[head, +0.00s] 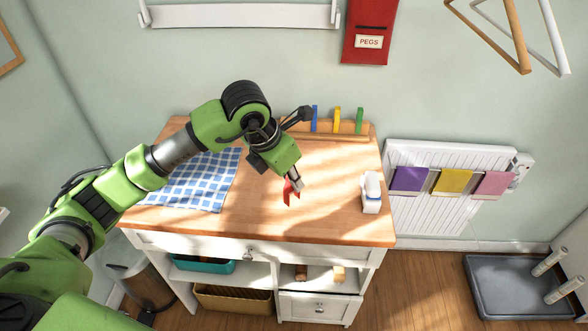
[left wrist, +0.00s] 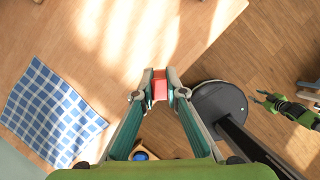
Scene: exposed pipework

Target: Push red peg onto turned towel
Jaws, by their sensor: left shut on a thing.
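My left gripper (head: 297,184) is shut on the red peg (head: 289,193) and holds it over the front middle of the wooden table. In the left wrist view the red peg (left wrist: 159,89) sits between the fingertips. Purple (head: 409,180), yellow (head: 452,182) and pink (head: 493,185) towels hang on the white radiator, right of the table and apart from the peg. I cannot tell for sure which is turned. A blue checked towel (head: 207,182) lies flat on the table's left side. My right gripper (left wrist: 264,98) shows in the left wrist view, fingers apart and empty.
Blue (head: 314,119), yellow (head: 337,120) and green (head: 360,121) pegs stand on a wooden rack at the table's back. A white object (head: 371,193) stands near the right edge. A red pegs holder (head: 369,30) hangs on the wall.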

